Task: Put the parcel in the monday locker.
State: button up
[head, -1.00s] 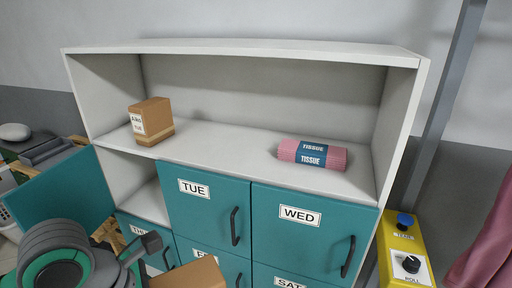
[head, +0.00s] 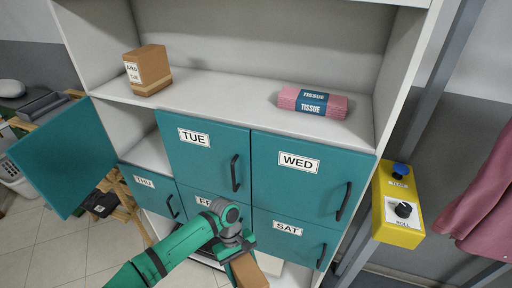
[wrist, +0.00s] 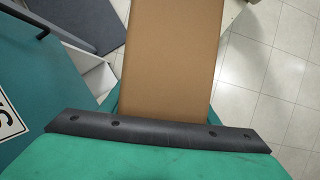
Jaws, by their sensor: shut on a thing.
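The brown parcel (head: 248,272) is held by my gripper (head: 238,250) at the bottom middle of the head view, in front of the lower locker doors. In the wrist view the parcel (wrist: 172,55) extends out beyond the black bar of my gripper, which is shut on it. No label shows on its visible faces. The open locker (head: 150,155), left of the TUE door, has a bare white floor. Its teal door (head: 65,155) is swung wide to the left; no MON label is visible. My gripper is right of and below that opening.
Shut teal doors read TUE (head: 205,160), WED (head: 310,175), THU (head: 150,190) and SAT (head: 290,235). On the top shelf (head: 210,92) are a labelled brown box (head: 148,72) and a pink tissue pack (head: 312,102). A yellow control box (head: 398,205) hangs at right.

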jog(key=w+d+f+m+y, duration=0.1)
jog(key=w+d+f+m, duration=0.1)
jog(key=f, duration=0.4)
jog(key=w+d+f+m+y, duration=0.1)
jog(key=w+d+f+m, duration=0.1)
jog(key=f+m, duration=0.2)
notch_tip(320, 180, down, 3)
jog(key=shift+r, duration=0.2)
jog(key=shift+a, duration=0.1)
